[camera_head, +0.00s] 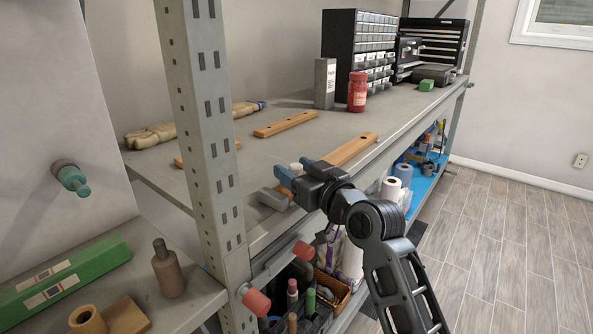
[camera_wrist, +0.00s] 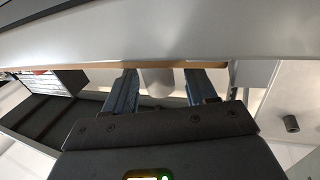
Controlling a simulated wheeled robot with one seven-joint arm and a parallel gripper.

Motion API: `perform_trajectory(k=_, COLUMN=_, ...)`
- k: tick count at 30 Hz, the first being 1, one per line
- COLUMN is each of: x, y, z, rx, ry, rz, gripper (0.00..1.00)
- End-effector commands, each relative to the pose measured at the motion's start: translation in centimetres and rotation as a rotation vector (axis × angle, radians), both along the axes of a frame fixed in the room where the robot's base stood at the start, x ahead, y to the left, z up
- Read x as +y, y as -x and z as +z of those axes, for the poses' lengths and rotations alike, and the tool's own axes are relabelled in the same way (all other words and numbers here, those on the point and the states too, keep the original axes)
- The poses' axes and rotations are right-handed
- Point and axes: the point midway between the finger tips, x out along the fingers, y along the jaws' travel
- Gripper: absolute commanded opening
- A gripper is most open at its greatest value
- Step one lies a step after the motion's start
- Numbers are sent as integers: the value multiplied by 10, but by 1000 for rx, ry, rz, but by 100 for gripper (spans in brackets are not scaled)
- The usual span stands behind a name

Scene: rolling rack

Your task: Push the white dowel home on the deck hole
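The white dowel (camera_head: 296,167) shows as a small pale top between the blue fingertips of my gripper (camera_head: 297,172) in the head view. In the wrist view the dowel (camera_wrist: 158,82) stands between the two fingers (camera_wrist: 161,88), with narrow gaps beside it, so the gripper looks open around it. A wooden strip (camera_head: 350,150) with a hole at its far end lies on the grey shelf deck under and beyond my gripper. Its thin brown edge (camera_wrist: 100,66) crosses the wrist view. The dowel's lower end and its seating depth are hidden.
Another wooden strip (camera_head: 285,124) lies further back. A red jar (camera_head: 357,92), grey box (camera_head: 325,83) and drawer cabinet (camera_head: 345,45) stand beyond. The perforated rack post (camera_head: 207,110) rises left of my gripper. A small grey block (camera_head: 273,199) sits at the shelf's front edge.

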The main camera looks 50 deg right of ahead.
Motion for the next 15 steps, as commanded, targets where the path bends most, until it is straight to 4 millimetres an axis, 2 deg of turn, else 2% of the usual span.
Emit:
perform_trajectory(k=2, x=0, y=0, z=0, rx=0, ry=0, rz=0, gripper=64)
perform_trajectory(k=10, x=0, y=2, z=0, rx=0, ry=0, rz=0, gripper=64)
perform_trajectory(k=15, x=5, y=19, z=-2, rx=0, ry=0, rz=-1, gripper=64)
